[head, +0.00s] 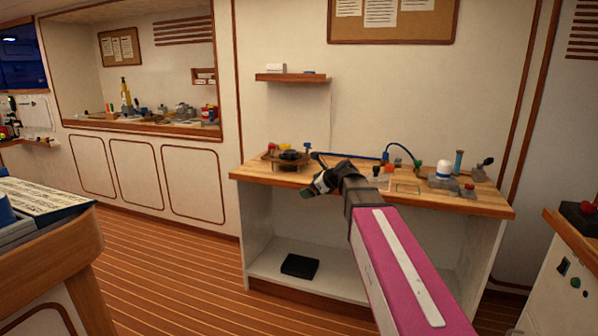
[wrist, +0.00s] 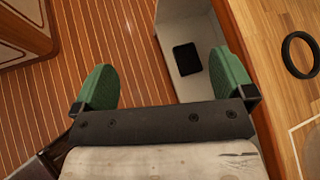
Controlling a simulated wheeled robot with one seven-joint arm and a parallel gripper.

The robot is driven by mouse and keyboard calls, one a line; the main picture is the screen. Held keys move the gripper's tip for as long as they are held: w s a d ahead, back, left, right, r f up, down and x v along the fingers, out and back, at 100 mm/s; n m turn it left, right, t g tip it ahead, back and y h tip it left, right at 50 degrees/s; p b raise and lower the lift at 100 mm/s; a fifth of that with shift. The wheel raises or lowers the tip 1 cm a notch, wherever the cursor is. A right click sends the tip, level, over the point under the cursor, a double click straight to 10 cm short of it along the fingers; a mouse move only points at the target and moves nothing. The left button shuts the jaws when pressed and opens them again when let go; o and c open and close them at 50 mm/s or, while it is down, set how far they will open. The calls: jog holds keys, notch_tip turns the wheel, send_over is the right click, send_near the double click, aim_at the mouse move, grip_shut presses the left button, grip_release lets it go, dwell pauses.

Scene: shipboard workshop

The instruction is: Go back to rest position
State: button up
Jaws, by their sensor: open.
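My gripper (wrist: 165,85) shows in the wrist view with its two green fingers spread wide apart and nothing between them. Below it are the plank floor and the lower shelf of the workbench. In the head view my arm reaches forward from the lower right, and my gripper (head: 308,192) is at its far end, in front of the workbench's front edge. My arm hides part of the bench top and its open lower space.
The wooden workbench (head: 470,199) carries several small items and a blue hose. A black flat box (head: 300,266) lies on its lower shelf; it also shows in the wrist view (wrist: 186,59). A counter (head: 60,243) stands at left, a white cabinet (head: 548,290) at right. Floor (head: 175,270) is clear between.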

jog(key=s+d+f+n+g+h, duration=0.2)
jog(key=s+d+f+n+h, duration=0.1)
jog(key=s+f+n, duration=0.4)
jog(key=s+d+f+n+g+h, duration=0.3)
jog(key=s+d+f+n, duration=0.3)
jog(key=f, duration=0.7)
jog(key=s+d+f+n+g+h, duration=0.2)
jog(key=s+d+f+n, duration=0.3)
jog(key=s+f+n, duration=0.4)
jog(key=shift+s+f+n+g+h, duration=0.4)
jog(key=shift+s+f, duration=0.05)
jog(key=shift+s, duration=0.8)
